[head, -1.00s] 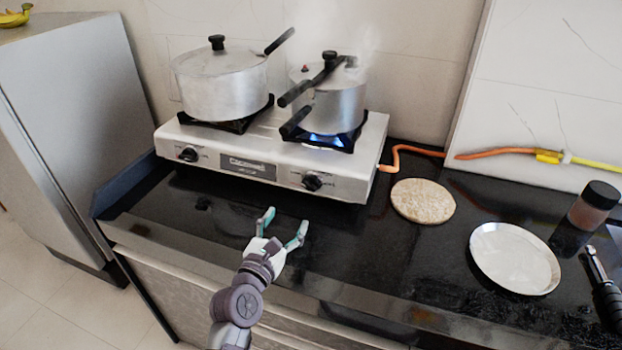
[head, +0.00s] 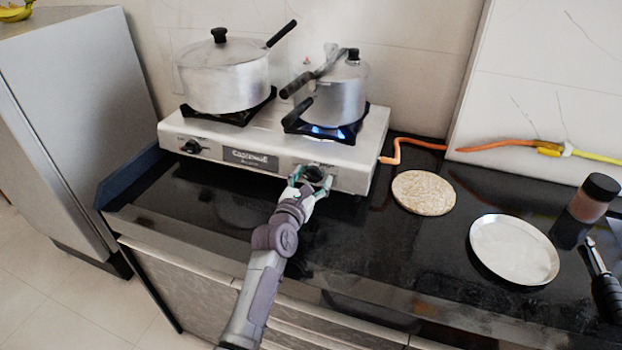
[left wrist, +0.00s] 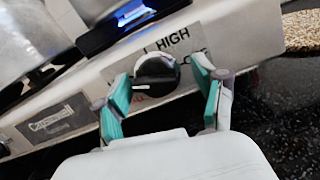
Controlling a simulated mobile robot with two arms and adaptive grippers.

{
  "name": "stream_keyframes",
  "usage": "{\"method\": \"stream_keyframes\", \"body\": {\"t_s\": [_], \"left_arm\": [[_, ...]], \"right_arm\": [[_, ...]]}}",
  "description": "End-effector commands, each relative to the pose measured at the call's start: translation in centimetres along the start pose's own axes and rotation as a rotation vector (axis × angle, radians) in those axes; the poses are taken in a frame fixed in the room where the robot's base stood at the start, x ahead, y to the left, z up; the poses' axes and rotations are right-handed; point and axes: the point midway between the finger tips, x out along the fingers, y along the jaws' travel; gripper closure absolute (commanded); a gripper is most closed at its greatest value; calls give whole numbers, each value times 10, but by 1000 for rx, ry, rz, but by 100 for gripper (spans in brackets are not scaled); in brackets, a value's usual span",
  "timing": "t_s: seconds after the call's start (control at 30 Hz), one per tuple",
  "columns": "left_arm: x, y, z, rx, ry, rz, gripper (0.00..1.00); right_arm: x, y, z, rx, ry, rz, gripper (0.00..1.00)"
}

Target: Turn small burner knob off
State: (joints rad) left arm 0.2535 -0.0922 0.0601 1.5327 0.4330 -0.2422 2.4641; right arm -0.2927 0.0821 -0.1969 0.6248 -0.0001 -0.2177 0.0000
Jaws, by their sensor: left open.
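The small burner knob (head: 314,172) is a black knob on the right of the silver stove's front panel. In the left wrist view the knob (left wrist: 157,74) sits between the two teal fingers, by HIGH lettering, with its white mark pointing left. My left gripper (head: 312,182) is open around the knob; it also shows in the left wrist view (left wrist: 163,95). I cannot tell whether the fingers touch the knob. A blue flame (head: 328,132) burns under the small pot (head: 340,98). My right gripper is not in view.
The stove (head: 262,142) also carries a large lidded pot (head: 222,78) and a left knob (head: 191,146). An orange hose (head: 398,150) runs at its right. A round board (head: 423,192), a metal plate (head: 514,249) and a jar (head: 593,198) stand on the black counter.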

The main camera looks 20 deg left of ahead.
Motion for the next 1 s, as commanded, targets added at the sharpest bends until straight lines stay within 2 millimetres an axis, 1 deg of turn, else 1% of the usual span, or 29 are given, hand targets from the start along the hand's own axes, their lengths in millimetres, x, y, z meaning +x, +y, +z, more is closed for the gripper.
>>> {"method": "stream_keyframes", "body": {"t_s": [0.1,0.13,0.27,0.4,0.47,0.5,0.6,0.77,1.0], "left_arm": [[0,2,-1,0,1,0,30],[0,2,-1,-1,1,0,32],[-1,2,-1,0,1,0,54],[0,1,-1,1,1,1,77],[0,1,0,1,1,2,87],[0,1,0,1,1,2,90],[0,2,0,5,0,1,90],[0,2,0,33,0,-5,90],[0,4,1,160,-1,-31,90]], "right_arm": [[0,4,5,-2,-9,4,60],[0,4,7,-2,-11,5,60],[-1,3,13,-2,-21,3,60],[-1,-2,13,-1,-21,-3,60],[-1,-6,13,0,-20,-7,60],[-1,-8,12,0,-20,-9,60],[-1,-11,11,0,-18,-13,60],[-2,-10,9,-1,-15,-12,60],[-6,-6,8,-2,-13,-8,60]]}}
